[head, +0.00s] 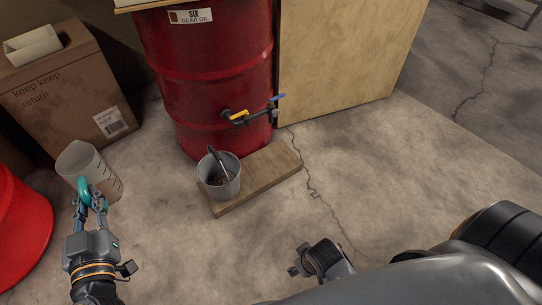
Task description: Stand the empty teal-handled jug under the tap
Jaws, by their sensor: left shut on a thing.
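The jug (104,172) is a pale, translucent vessel with markings and a teal handle (83,190), at the left of the head view. My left gripper (91,199) is shut on that handle, on the jug's near side. Whether the jug touches the floor is unclear. A red drum stands at the back centre, its tap (255,116) low on its front with a yellow lever and a blue lever. A grey bucket (229,187) with a dark-handled tool in it stands on a board below the tap's left part. My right gripper (299,262) is partly visible at bottom centre; its fingers are unclear.
The wooden board (272,173) lies in front of the red drum (205,87). A cardboard box (62,98) stands behind the jug, and another red drum (22,222) is at far left. A wooden panel (345,50) stands right of the tap. Open cracked floor lies right of the board.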

